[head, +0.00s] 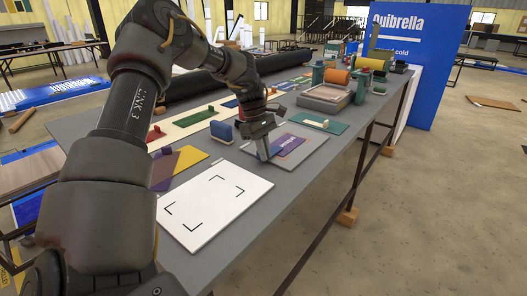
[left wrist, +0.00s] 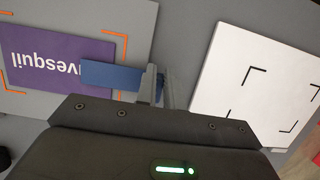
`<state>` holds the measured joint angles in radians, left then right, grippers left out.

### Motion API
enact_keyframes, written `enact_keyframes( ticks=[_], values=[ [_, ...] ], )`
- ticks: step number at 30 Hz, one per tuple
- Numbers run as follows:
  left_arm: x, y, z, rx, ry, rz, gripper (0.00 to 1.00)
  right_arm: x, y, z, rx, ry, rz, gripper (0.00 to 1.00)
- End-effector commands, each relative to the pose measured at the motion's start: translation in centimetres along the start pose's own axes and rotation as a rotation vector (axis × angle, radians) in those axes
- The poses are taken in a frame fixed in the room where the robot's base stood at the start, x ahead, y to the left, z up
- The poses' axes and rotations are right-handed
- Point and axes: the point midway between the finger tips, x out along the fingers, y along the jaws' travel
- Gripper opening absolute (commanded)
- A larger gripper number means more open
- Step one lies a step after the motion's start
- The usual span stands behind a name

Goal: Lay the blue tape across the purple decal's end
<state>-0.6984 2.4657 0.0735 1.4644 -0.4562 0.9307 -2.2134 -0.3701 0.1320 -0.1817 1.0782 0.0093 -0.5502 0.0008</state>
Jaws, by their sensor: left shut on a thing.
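The purple decal (head: 291,144) with white lettering lies on a grey panel (head: 312,134) inside orange corner marks. It also shows in the left wrist view (left wrist: 60,62). My left gripper (head: 264,155) is over the panel's near left side, at the decal's end. In the left wrist view its fingers (left wrist: 150,86) are shut on one end of the blue tape (left wrist: 112,76), a short flat strip. The tape's other end overlaps the decal's edge close to the lettering. I cannot tell whether the tape touches the decal or hovers above it. My right gripper is not in view.
A white board (head: 214,203) with black corner marks lies beside the panel. A blue block (head: 221,132) stands behind the gripper. Colored sample cards (head: 190,157) line the table's left side. A grey tray (head: 325,97) and tape rolls (head: 337,76) stand at the far end.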

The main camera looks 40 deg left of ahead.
Motion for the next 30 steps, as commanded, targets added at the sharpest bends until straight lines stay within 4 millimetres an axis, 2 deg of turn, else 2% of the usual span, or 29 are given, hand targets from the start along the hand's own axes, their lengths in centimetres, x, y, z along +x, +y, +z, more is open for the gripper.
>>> enact_keyframes(
  ticks=[25, 26, 30],
  values=[
    [0.35, 0.03, -0.13, 0.000, 0.000, 0.000, 0.00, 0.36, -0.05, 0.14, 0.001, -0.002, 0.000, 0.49],
    [0.27, 0.03, -0.10, 0.000, 0.000, 0.001, 0.13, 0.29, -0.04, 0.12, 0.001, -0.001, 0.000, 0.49],
    [0.26, 0.03, -0.09, 0.000, 0.000, 0.000, 0.32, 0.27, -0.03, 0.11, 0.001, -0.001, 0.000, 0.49]
  ],
)
